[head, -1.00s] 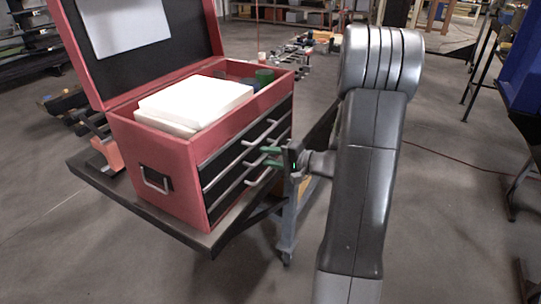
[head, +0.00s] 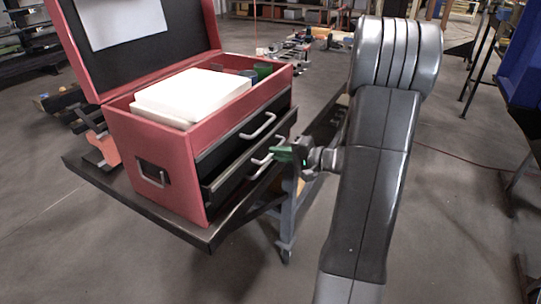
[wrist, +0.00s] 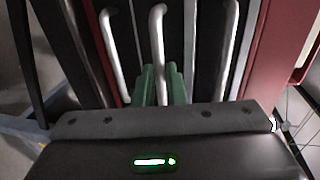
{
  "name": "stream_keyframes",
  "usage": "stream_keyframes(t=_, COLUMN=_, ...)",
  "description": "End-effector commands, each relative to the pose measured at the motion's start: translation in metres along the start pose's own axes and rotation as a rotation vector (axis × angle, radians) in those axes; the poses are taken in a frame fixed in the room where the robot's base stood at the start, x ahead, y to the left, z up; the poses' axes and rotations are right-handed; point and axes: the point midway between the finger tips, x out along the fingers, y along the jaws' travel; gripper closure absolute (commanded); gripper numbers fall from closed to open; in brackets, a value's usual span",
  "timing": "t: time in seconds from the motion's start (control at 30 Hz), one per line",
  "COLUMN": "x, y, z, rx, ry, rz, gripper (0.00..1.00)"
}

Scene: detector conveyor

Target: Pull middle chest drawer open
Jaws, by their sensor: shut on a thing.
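The red chest (head: 155,165) stands with its lid up. Its middle drawer (head: 232,180) sticks out past the front, and the top drawer (head: 225,145) above it is closed. My gripper (head: 275,152), with green fingers, is at the middle drawer's handle (head: 258,163). In the wrist view the fingers (wrist: 161,78) are shut around the middle silver handle (wrist: 157,35), with another handle on each side. The lowest drawer is mostly hidden in the head view.
The chest stands on a dark shelf (head: 190,232) near its edge. White blocks (head: 190,93) lie in the chest's open top. A blue-grey stand leg (head: 287,225) is below the drawer. Open floor (head: 120,265) lies in front.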

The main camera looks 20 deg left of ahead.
Motion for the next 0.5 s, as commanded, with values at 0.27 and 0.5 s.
stream_keyframes(t=0.27, x=-0.067, y=0.02, z=-0.001, rx=-0.002, ry=0.007, rz=0.0, gripper=1.0)
stream_keyframes(t=0.5, x=-0.119, y=0.029, z=-0.001, rx=0.0, ry=0.006, rz=0.001, gripper=1.0)
